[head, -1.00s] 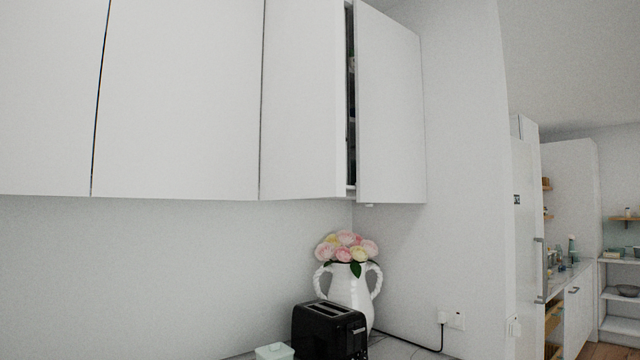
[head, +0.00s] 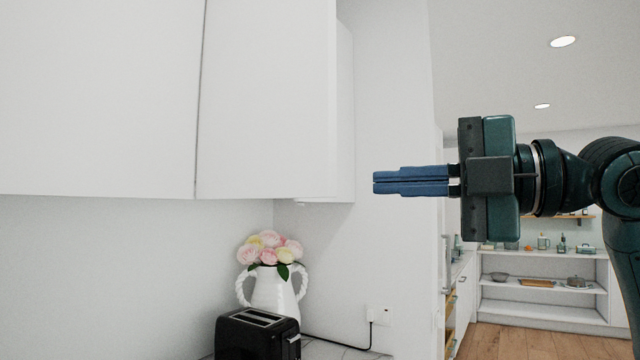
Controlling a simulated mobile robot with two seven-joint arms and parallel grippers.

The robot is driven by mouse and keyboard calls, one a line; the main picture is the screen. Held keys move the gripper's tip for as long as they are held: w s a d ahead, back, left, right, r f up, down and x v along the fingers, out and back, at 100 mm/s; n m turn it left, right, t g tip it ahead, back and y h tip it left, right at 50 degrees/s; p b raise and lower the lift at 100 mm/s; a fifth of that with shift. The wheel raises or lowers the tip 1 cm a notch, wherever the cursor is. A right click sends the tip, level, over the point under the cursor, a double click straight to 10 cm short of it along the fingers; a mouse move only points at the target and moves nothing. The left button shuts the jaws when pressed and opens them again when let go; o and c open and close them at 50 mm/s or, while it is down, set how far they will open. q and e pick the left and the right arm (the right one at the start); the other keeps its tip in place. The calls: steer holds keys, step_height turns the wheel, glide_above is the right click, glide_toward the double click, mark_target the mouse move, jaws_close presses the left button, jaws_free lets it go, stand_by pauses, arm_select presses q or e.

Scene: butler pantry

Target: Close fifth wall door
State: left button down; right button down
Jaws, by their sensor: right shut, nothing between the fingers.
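A row of white wall cabinets runs along the top left. The door at the right end of the row, the fifth wall door (head: 346,110), shows as a narrow strip behind the edge of the neighbouring cabinet front (head: 268,100). Most of it is hidden, and I cannot tell from this angle how far it stands open. My right gripper (head: 376,182) comes in from the right, its blue fingers shut and empty and pointing left. In the picture it is just right of the door's outer edge, apart from it. My left gripper is not in view.
Below the cabinets stand a white vase (head: 272,290) with pink and yellow flowers and a black toaster (head: 257,334). A wall socket (head: 379,315) is on the side wall. Open shelves (head: 540,290) stand far back right, with clear wooden floor in front.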

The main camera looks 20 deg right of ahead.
mark_target(336, 184)
steer(key=w+a+p, duration=0.1)
steer(key=w, duration=0.1)
steer(key=w+a+p, duration=0.1)
steer(key=w, duration=0.2)
steer(key=w+a+p, duration=0.2)
steer(key=w, duration=0.1)
steer(key=shift+a+r, duration=0.1)
steer(key=shift+w+d, duration=0.2)
steer(key=shift+d, duration=0.05)
steer(key=shift+d, duration=0.2)
